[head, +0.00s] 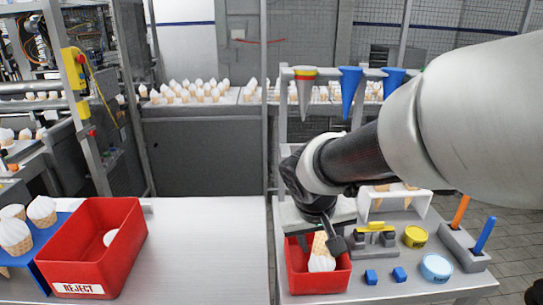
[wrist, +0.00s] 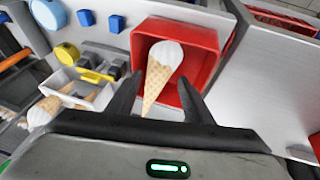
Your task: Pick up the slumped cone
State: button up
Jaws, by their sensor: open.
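A cone with white cream and a tan wafer lies in the small red bin (head: 318,284), its cream (head: 322,264) toward the bin's front. In the wrist view the cone (wrist: 163,68) shows between the fingers, cream away from me and wafer point toward me. I cannot tell for sure whether its cream is slumped. My gripper (head: 320,239) is over the small red bin, fingers spread on either side of the wafer. In the wrist view my gripper (wrist: 160,84) is open, and no finger clearly touches the cone. The head view partly hides the wafer behind the gripper.
A larger red REJECT bin (head: 81,262) at left has a white top inside. Cones stand on a blue tray (head: 58,229) beside it. A white rack (head: 408,200), yellow tin (head: 414,236), blue tin (head: 436,267) and blue blocks are at right. The middle table (head: 205,245) is clear.

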aim_at(321, 247)
jog(key=b+x, duration=0.1)
jog(key=x, duration=0.4)
jog(key=shift+w+a+f, duration=0.1)
jog(key=shift+w, duration=0.1)
jog(key=c, duration=0.4)
jog(key=shift+c, duration=0.2)
notch_tip(321, 247, up, 10)
jog(key=p, duration=0.2)
jog(key=shift+p, duration=0.3)
jog(key=shift+w, duration=0.1)
